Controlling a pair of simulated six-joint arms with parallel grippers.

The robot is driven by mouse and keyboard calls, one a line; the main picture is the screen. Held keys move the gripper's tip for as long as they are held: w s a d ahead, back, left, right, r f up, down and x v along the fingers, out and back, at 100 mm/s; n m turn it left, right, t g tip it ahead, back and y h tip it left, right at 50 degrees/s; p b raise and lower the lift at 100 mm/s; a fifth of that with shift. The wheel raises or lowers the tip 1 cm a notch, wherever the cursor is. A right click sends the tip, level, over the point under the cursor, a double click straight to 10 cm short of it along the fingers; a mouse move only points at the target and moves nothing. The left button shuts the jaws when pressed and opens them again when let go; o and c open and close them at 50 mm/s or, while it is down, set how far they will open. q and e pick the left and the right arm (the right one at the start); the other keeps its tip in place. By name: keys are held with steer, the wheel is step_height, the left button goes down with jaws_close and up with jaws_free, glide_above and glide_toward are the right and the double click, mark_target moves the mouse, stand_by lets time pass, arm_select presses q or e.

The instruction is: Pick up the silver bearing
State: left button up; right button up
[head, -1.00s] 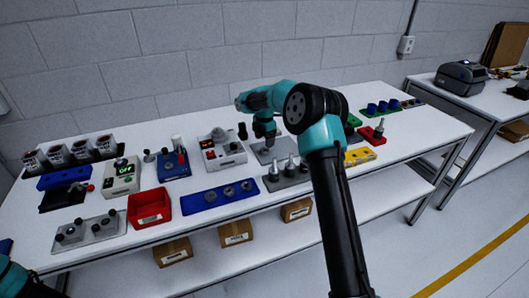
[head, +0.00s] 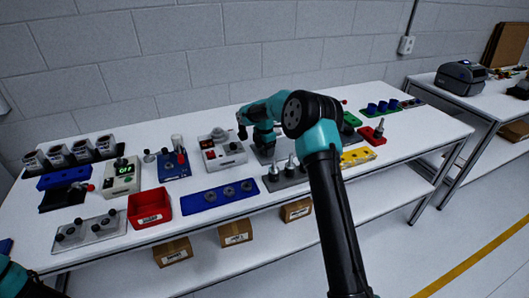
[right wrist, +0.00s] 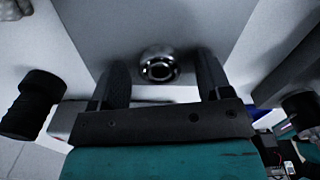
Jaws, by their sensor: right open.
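The silver bearing (right wrist: 159,66) is a small shiny ring on a grey plate (right wrist: 180,22) in the right wrist view. My right gripper (right wrist: 162,73) is open, with one dark finger on each side of the bearing and gaps between. In the head view my right gripper (head: 264,147) points down over the grey plate (head: 284,143) at the middle of the table, and its arm and gripper hide the bearing there. My left gripper is out of view; only part of my left arm shows at the lower left.
A grey block with upright pegs (head: 285,177) stands just in front of the right gripper. A blue tray with round parts (head: 190,205) lies to its left, a white device (head: 222,153) behind that, and a yellow block (head: 358,157) to the right.

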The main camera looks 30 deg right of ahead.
steer(key=shift+c, duration=0.2)
steer(key=c, duration=1)
steer(key=shift+r, duration=0.1)
step_height(320, 180, up, 10)
steer(key=shift+f, duration=0.1)
stand_by(0.6)
